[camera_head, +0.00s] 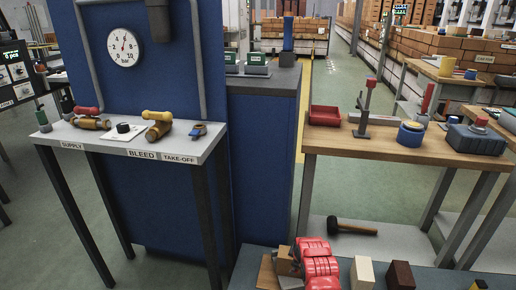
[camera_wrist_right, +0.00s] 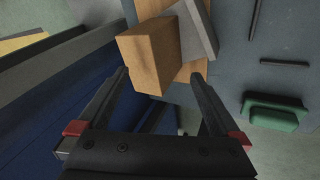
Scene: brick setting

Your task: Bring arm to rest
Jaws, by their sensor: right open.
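My right gripper (camera_wrist_right: 160,78) is open in the right wrist view, its two dark fingers spread apart. A wooden block (camera_wrist_right: 150,58) lies beyond the fingertips, with a grey piece (camera_wrist_right: 197,32) beside it; I see nothing held between the fingers. I cannot tell how far the block is from the fingertips.
A wooden table (camera_head: 375,143) with a red tray (camera_head: 324,116) stands behind. A labelled shelf (camera_head: 135,148) is at left. A green object (camera_wrist_right: 272,112) shows in the wrist view.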

